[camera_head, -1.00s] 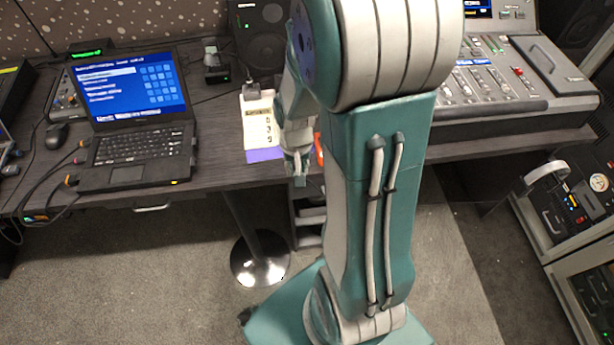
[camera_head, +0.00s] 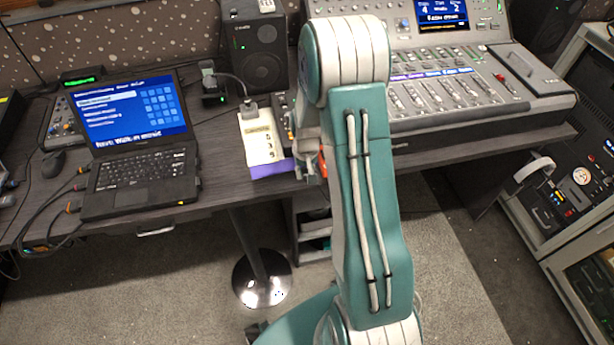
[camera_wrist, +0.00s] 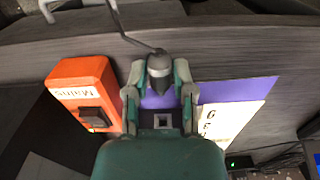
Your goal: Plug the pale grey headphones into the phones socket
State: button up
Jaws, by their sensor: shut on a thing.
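My gripper (camera_wrist: 160,88) is shut on a small grey plug-like piece (camera_wrist: 159,66) in the wrist view. A thin grey cable (camera_wrist: 128,33) runs from it up and out of the picture. In the head view my gripper (camera_head: 306,165) is small and partly covered by my arm, near the desk's front edge. A pale curved band (camera_head: 534,168), which looks like a headphone band, shows by the rack at the right. I cannot tell whether the cable leads to it. I cannot make out the phones socket in either view.
An orange box marked Mains (camera_wrist: 82,78), with a black switch, lies just left of my gripper. A purple sheet (camera_wrist: 238,88) and a cream card (camera_wrist: 240,122) lie at right. The laptop (camera_head: 138,160), speaker (camera_head: 255,55) and mixing desk (camera_head: 440,95) stand on the desk.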

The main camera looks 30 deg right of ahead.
jog(key=shift+w+d, duration=0.2)
jog(key=shift+w, duration=0.55)
jog(key=shift+w+d, duration=0.25)
jog(key=shift+w, duration=0.55)
jog(key=shift+w+d, duration=0.2)
jog(key=shift+w, duration=0.55)
jog(key=shift+w+d+r, duration=0.1)
jog(key=shift+w+d, duration=0.2)
jog(key=shift+w, duration=0.6)
dwell(2.5)
jog(key=shift+w, duration=0.1)
jog(key=shift+c, duration=0.3)
jog(key=o, duration=1)
jog(key=shift+c, duration=0.2)
notch_tip(320, 180, up, 12)
